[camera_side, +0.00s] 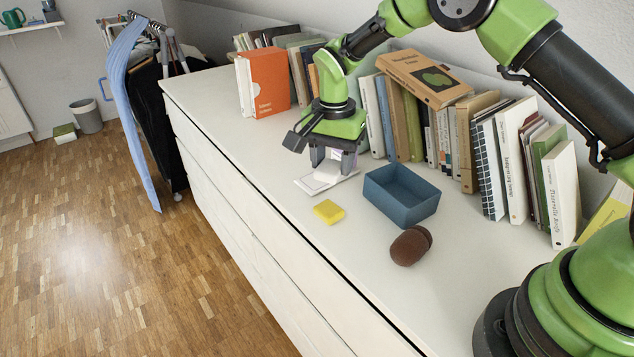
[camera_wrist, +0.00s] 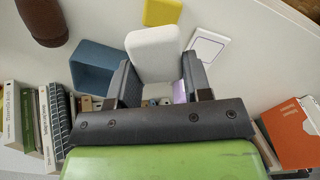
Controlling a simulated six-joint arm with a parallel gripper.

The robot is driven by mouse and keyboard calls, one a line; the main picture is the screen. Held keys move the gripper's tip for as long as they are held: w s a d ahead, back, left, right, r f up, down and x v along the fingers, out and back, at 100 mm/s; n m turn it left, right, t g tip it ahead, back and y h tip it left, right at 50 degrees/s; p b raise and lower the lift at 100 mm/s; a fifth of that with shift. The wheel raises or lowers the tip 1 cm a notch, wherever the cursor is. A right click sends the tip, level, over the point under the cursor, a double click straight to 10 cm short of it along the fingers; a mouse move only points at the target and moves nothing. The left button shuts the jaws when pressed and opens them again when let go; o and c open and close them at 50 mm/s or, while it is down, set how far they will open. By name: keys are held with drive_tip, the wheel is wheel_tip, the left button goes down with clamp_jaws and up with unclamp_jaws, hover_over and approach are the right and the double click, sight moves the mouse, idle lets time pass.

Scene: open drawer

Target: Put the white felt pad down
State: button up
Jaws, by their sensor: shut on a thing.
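My gripper (camera_side: 331,162) is low over the white dresser top, left of the blue box. In the wrist view my gripper (camera_wrist: 158,72) is shut on the white felt pad (camera_wrist: 154,52), a pale rounded block between the two fingers. That flat piece also shows beside the pad in the wrist view (camera_wrist: 208,46). I cannot tell whether the pad touches the surface.
A blue open box (camera_side: 398,206) stands to the right. A yellow block (camera_side: 328,211) and a brown rounded object (camera_side: 410,246) lie towards the front. A row of books (camera_side: 440,130) and an orange book (camera_side: 264,82) stand along the back. The left front of the top is clear.

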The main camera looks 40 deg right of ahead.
sight(329, 192)
drive_tip(key=w+d+m, duration=0.4)
drive_tip(key=w+m, duration=0.1)
drive_tip(key=m, duration=0.9)
drive_tip(key=f, duration=0.9)
drive_tip(key=shift+w, duration=0.2)
drive_tip(key=o, duration=0.6)
drive_tip(key=shift+f, duration=0.1)
